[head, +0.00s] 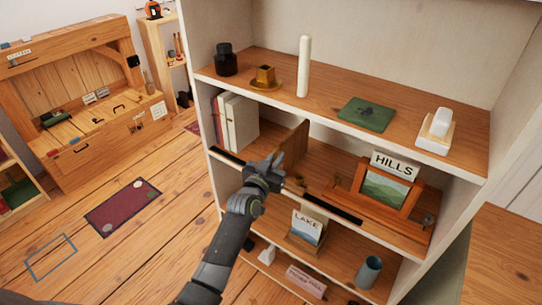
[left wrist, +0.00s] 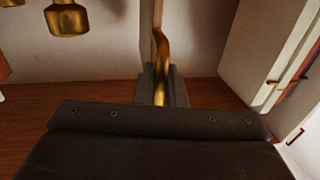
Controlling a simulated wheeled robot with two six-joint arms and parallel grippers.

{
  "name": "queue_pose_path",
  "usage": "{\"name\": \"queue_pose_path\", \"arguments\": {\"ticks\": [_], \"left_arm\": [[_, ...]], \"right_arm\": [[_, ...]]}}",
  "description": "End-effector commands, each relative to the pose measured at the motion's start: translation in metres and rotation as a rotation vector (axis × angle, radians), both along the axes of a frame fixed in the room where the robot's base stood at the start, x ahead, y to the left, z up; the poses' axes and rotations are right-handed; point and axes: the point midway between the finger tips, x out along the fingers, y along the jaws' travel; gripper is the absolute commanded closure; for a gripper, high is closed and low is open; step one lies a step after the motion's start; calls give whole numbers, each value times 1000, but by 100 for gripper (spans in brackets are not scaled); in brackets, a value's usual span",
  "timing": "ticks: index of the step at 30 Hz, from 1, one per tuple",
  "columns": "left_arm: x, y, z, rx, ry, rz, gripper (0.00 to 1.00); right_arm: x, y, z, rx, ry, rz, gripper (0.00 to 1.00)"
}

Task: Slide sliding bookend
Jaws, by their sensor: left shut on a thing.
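The sliding bookend (head: 294,143) is an upright wooden panel on the middle shelf of the bookcase, just right of the books. My left gripper (head: 276,170) is at the front of the shelf, at the bookend's near edge. In the left wrist view a curved brass handle (left wrist: 161,50) runs down the panel's edge to the dark fingers of my left gripper (left wrist: 161,88). The gripper is shut on this handle. The fingers hide the handle's lower end. My right gripper is not in view.
Pale books (head: 236,120) stand left of the bookend. A dark rail (head: 333,207) runs along the middle shelf's front. A framed picture (head: 386,188) with a HILLS sign (head: 395,164) stands at right. The upper shelf (head: 325,92) lies close above the bookend.

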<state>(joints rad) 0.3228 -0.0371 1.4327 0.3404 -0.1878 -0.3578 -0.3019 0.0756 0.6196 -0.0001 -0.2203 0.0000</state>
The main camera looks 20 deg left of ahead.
Motion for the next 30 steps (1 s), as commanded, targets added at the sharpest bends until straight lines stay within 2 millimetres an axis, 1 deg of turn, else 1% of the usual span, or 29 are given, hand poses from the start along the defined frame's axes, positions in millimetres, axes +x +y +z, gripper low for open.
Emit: {"name": "queue_pose_path", "arguments": {"ticks": [3,12,13,16,17,26,30], "left_arm": [[-1,-2,0,-1,-1,1,100],[-1,-2,0,0,-2,1,100],[-1,-2,0,0,-2,1,87],[-1,-2,0,0,-2,1,74],[-1,-2,0,0,-2,1,71],[-2,-2,0,0,-1,1,71],[-11,-1,-2,-1,-1,1,71]], "right_arm": [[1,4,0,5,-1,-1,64],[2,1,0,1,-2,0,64],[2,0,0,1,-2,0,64],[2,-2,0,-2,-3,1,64],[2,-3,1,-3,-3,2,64],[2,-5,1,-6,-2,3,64],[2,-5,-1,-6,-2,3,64]]}}
